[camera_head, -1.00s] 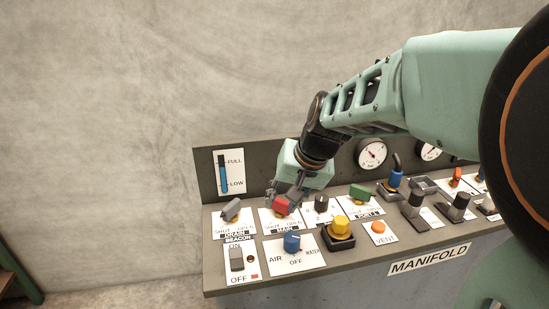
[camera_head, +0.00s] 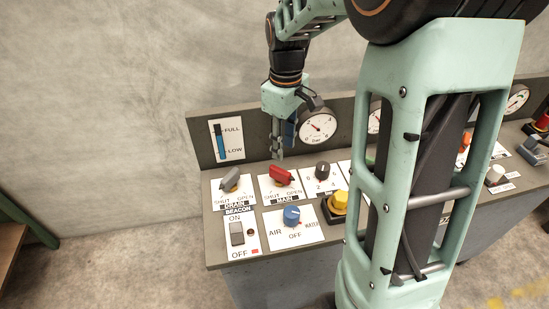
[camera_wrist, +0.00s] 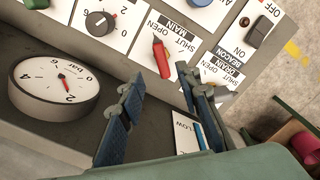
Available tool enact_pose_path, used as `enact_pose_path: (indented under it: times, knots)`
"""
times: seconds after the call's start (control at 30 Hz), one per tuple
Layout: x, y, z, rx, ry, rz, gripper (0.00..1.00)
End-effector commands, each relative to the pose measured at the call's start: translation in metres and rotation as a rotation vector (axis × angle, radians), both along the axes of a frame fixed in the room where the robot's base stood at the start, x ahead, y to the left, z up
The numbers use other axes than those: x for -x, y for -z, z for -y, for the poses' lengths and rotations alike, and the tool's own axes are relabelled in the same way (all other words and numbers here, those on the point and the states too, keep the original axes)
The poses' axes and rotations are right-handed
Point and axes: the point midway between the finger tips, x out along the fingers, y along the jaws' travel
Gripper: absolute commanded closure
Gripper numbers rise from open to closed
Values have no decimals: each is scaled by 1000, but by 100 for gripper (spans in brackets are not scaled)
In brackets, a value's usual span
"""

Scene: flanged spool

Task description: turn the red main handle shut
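The red main handle (camera_head: 281,175) sits on a white plate lettered SHUT at left and OPEN at right. In the head view it lies slantwise, its lower right end towards OPEN. In the wrist view the handle (camera_wrist: 161,57) shows beyond the fingertips. My gripper (camera_head: 277,154) hangs above and behind the handle, apart from it. Its two blue fingers (camera_wrist: 158,78) are spread with nothing between them.
A grey drain handle (camera_head: 230,180) stands to the left and a black knob (camera_head: 322,170) to the right. A blue selector (camera_head: 291,216) and yellow button (camera_head: 339,201) are in front. A pressure gauge (camera_head: 317,126) stands close behind my gripper. My arm hides the panel's middle.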

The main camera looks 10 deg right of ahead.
Motion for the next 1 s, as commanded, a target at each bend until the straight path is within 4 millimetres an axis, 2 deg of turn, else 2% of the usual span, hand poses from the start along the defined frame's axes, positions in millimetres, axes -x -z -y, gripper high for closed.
enact_pose_path:
  times: [0.5, 0.7, 1.0]
  knots:
    - [1, 87, -1, -1, 0, -4, 69]
    - [0, 103, -1, -1, 0, -1, 69]
    - [0, 105, -1, -1, 1, 1, 69]
